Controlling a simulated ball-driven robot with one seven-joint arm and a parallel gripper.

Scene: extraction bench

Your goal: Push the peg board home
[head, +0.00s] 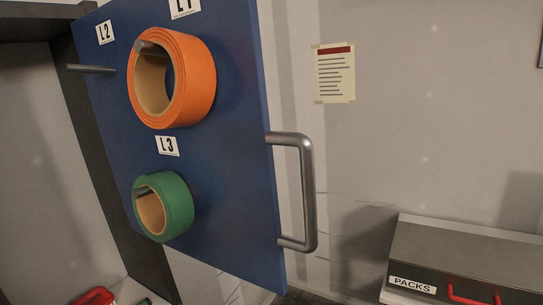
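The peg board (230,160) is a blue panel that fills the left middle of the head view, tilted in the picture. A grey metal bar handle (308,195) is on its right edge. An orange tape roll (197,80) hangs on a peg under the label L1, and a green tape roll (178,205) hangs on a peg under L3. The peg (92,69) by label L2 is bare. The board stands out from a dark frame (100,160) at its left. My gripper is not in view.
A dark-topped box (470,255) labelled PACKS, with a red handle, is at the lower right. A red object (95,297) shows at the bottom left. A notice (335,73) is on the pale wall. The space right of the handle looks clear.

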